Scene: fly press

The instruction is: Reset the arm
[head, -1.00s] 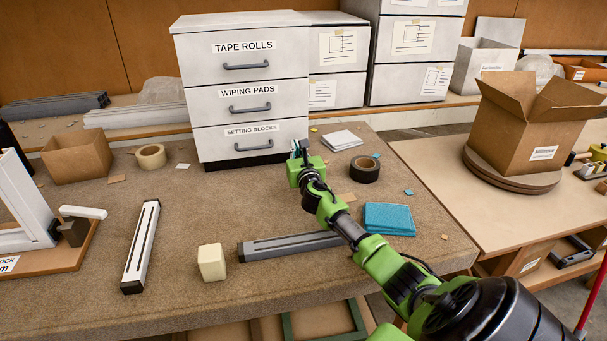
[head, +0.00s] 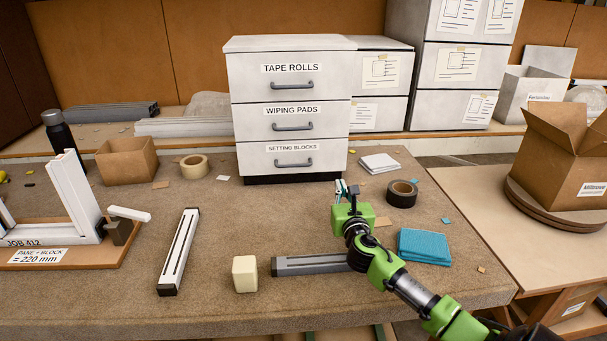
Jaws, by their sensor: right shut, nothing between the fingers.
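My right arm reaches in from the lower right over the carpeted bench (head: 210,300). My right gripper (head: 346,188) is shut and empty, its fingertips pointing away from me. It is in front of the lower right corner of the white drawer cabinet (head: 290,90), whose three drawers are all closed. The drawers are labelled TAPE ROLLS, WIPING PADS and SETTING BLOCKS. Part of the grey profile (head: 310,264) is hidden behind my right arm. My left gripper does not show.
Near my arm lie a blue cloth (head: 424,246), a black tape roll (head: 402,194) and a cream block (head: 245,273). A cardboard box (head: 562,160) is on the right table. The bench's middle is mostly clear.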

